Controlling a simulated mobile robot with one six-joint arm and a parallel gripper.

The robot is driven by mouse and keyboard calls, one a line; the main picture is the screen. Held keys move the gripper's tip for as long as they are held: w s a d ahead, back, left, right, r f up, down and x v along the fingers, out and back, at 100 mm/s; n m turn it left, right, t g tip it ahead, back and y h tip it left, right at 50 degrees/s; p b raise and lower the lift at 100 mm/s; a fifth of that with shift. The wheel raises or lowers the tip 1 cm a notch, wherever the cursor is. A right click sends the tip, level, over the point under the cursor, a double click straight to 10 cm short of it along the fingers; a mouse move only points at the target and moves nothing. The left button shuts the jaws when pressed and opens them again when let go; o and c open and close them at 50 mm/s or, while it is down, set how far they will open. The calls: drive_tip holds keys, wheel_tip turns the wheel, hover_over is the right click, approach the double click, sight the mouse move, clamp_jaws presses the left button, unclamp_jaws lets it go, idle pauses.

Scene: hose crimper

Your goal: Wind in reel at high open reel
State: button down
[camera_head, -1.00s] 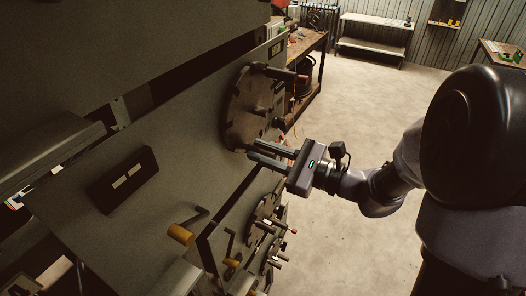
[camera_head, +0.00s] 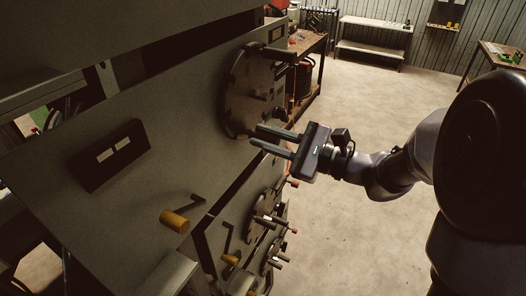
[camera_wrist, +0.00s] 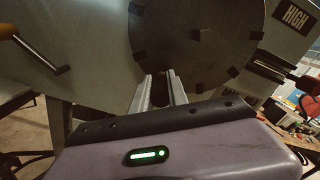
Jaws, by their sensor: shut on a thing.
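The high reel (camera_head: 237,92) is a dark, upright round disc on the machine's panel, with several short dark blocks or pegs on its face. It also fills the top middle of the wrist view (camera_wrist: 190,20), beside a black HIGH label (camera_wrist: 296,17). My gripper (camera_head: 256,137) is at the lower edge of this reel, its two long grey fingers pointing at the disc. In the wrist view the fingertips (camera_wrist: 159,75) meet the lower rim area. The jaws are shut on a part of the reel; the exact grip point is hard to see.
Lower reels (camera_head: 258,212) sit below on the same machine. A crank with a yellow grip (camera_head: 174,221) sticks out at the lower left, near a black two-window box (camera_head: 108,155). A workbench (camera_head: 308,45) stands behind the machine. The floor (camera_head: 330,235) to the right is clear.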

drive_tip(key=w+f+n+b, duration=0.1)
drive_tip(key=b, duration=0.1)
drive_tip(key=d+n+b, duration=0.1)
drive_tip(key=b, duration=0.2)
drive_tip(key=shift+w+d+f+n+b, duration=0.1)
drive_tip(key=shift+w+f+n+b, duration=0.2)
drive_tip(key=shift+w+f+n, duration=0.1)
drive_tip(key=w+d+n+b, duration=0.1)
drive_tip(key=n+b, duration=0.1)
drive_tip(key=b, duration=0.2)
drive_tip(key=w+d+r+n+b, duration=0.1)
drive_tip(key=w+n+b, duration=0.1)
drive_tip(key=b, duration=0.1)
drive_tip(key=w+d+r+n+b, duration=0.1)
drive_tip(key=n+b, duration=0.2)
drive_tip(key=b, duration=0.1)
drive_tip(key=shift+w+b, duration=0.15)
drive_tip(key=shift+b, duration=0.15)
drive_tip(key=shift+w+d+r+n+b, duration=0.2)
drive_tip(key=shift+w+r+n+b, duration=0.3)
drive_tip(key=shift+n+b, duration=0.35)
drive_tip(key=shift+s+r, duration=0.1)
drive_tip(key=shift+r, duration=0.1)
drive_tip(key=c, duration=1.3)
unclamp_jaws()
drive_tip(key=shift+f, duration=0.1)
